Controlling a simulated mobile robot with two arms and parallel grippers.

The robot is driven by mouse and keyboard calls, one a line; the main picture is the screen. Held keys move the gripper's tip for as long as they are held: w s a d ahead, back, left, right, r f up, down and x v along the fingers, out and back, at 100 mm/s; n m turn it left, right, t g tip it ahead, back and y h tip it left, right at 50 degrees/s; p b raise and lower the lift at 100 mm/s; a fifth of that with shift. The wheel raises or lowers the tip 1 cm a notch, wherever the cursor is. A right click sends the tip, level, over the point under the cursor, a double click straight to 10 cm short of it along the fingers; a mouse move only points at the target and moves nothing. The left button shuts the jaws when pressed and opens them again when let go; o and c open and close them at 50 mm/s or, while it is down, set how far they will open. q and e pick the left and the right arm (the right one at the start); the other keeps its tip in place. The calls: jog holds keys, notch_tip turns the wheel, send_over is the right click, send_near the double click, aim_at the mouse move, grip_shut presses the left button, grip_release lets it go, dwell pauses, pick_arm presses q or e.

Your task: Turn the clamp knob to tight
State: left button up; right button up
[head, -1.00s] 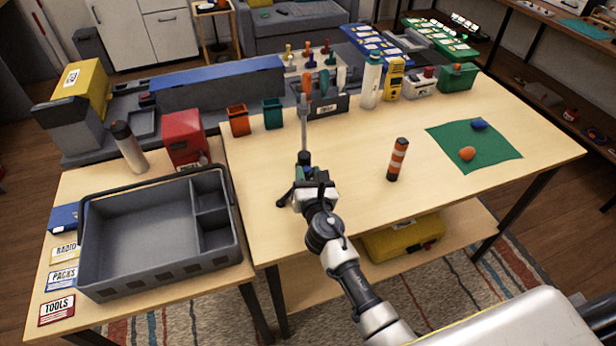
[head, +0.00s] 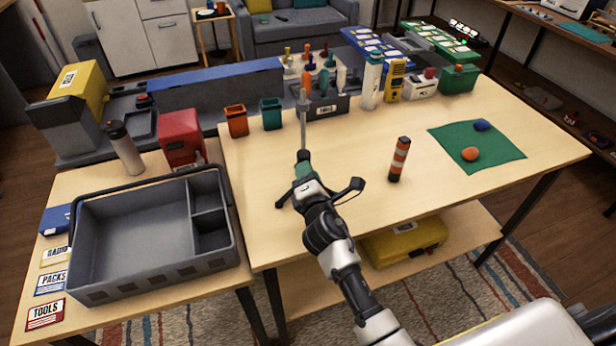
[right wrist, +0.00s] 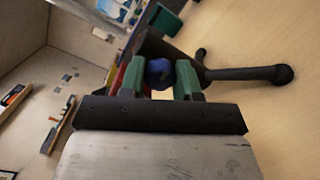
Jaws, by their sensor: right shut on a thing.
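My right gripper (head: 303,170) is over the near middle of the light wooden table. Its green fingertips also show in the right wrist view (right wrist: 172,82). They are shut on the clamp knob (right wrist: 159,71), a small round blue piece between them. A thin grey upright rod (head: 303,118) rises just beyond the gripper in the head view. Dark arms with rounded ends (head: 347,189) stick out on both sides of the gripper. The gripper hides most of the clamp, and I see no mark of how tight it is. My left gripper is not in view.
An orange-and-dark striped cylinder (head: 399,160) stands right of the gripper. A green mat (head: 497,160) with small objects lies farther right. A grey tray (head: 88,291) is at left. Cups and a tool holder (head: 326,110) line the back. The tabletop between is clear.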

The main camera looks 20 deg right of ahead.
jog(key=shift+m, duration=0.8)
jog(key=o, duration=0.9)
jog(key=shift+o, duration=0.2)
jog(key=s, duration=0.3)
jog(key=s+b, duration=0.1)
jog(key=s, duration=0.3)
jog(key=s+a+b, duration=0.1)
jog(key=s, duration=0.2)
jog(key=shift+s, duration=0.4)
jog(key=shift+m, duration=0.3)
